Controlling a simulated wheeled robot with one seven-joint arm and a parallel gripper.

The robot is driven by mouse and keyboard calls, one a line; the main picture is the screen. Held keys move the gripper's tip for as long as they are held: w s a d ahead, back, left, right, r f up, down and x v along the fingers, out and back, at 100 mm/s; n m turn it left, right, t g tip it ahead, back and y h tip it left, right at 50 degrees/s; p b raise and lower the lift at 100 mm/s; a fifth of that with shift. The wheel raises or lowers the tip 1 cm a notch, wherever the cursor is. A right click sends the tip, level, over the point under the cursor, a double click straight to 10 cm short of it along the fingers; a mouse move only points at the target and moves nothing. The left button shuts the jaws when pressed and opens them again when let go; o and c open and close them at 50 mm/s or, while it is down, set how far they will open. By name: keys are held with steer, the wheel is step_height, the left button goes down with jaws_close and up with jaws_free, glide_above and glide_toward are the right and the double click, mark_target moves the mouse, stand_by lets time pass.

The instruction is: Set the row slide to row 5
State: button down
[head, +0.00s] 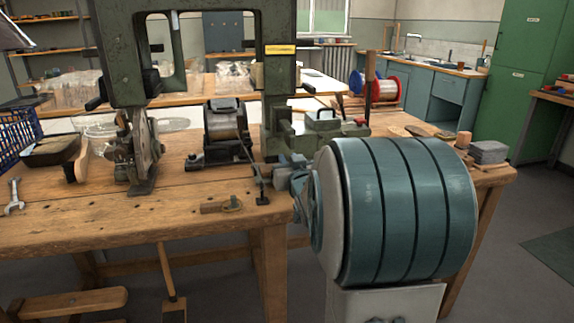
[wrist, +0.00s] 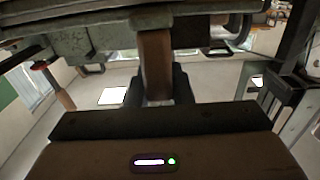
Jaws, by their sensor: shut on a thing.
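In the wrist view my gripper (wrist: 159,88) is shut on a brown handle (wrist: 155,58), with dark fingers on either side. The handle's top end in that picture meets a worn grey-green metal part (wrist: 95,40). In the head view the dark green tufting machine (head: 277,90) stands on the wooden bench. A green carriage (head: 296,143) with a black loop handle is at the right of its frame. Neither view shows me a row scale or numbers, so I cannot tell the slide's row. I cannot make out my gripper in the head view.
The bench (head: 60,225) carries a black spool unit (head: 226,130), a metal clamp-like mechanism (head: 137,150), a blue crate (head: 17,137) and a wrench (head: 14,197). An upright wooden handle (head: 370,75) stands behind the carriage. The bench's front left is mostly clear.

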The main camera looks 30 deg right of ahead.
steer(key=shift+a, duration=0.2)
steer(key=c, duration=1.3)
jaws_free()
steer(key=shift+a, duration=0.15)
steer(key=shift+s, duration=0.45)
steer(key=shift+b+v, duration=0.55)
steer(key=shift+v, duration=5.85)
steer(key=shift+r, duration=0.1)
